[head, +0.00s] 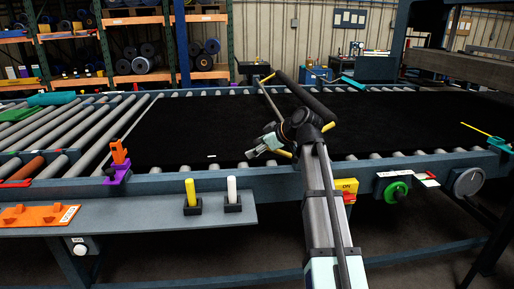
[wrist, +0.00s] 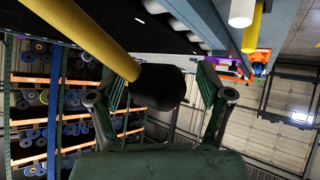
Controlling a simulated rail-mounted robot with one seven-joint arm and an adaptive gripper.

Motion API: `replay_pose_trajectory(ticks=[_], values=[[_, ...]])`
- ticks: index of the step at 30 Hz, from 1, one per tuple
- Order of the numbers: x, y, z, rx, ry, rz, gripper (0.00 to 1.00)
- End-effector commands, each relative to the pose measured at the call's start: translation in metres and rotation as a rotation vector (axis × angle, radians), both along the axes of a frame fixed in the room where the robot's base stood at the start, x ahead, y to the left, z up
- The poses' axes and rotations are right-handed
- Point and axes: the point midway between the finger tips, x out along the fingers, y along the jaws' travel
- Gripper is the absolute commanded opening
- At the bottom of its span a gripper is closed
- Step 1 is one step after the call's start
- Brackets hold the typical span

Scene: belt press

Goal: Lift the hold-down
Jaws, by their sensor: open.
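The hold-down (head: 303,94) looks like a dark padded bar and a thin rail across the black belt, with yellow end pieces. One yellow end (head: 283,153) shows beside my gripper, partly hidden by my arm. In the wrist view, a yellow rod (wrist: 92,38) ends in a rounded black grip (wrist: 160,88). My gripper (head: 254,151) is over the near edge of the belt. In the wrist view my gripper (wrist: 162,84) is open, with the black grip between or just beyond its fingers. I cannot tell whether it touches them.
The black belt (head: 400,115) lies on a roller table with a blue-grey front rail (head: 265,181). Yellow (head: 191,192) and white (head: 232,190) pegs stand on the front shelf. A green knob (head: 397,191) and yellow switch box (head: 346,186) sit right of my arm.

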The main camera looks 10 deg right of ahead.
Motion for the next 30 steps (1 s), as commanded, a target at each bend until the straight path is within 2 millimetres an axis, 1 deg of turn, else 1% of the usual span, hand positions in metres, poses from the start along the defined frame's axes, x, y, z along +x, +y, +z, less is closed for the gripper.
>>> replay_pose_trajectory(ticks=[5,8,18,21,25,30], values=[[-0.007,-0.007,0.008,0.000,-0.004,-0.003,0.78],[-0.016,-0.014,0.016,-0.001,-0.003,-0.002,0.78],[-0.058,-0.045,0.053,-0.001,-0.001,-0.002,0.78],[-0.067,-0.052,0.061,-0.001,-0.001,-0.002,0.78],[-0.074,-0.057,0.068,0.000,0.000,0.000,0.78],[-0.077,-0.060,0.070,0.000,0.001,0.001,0.78]])
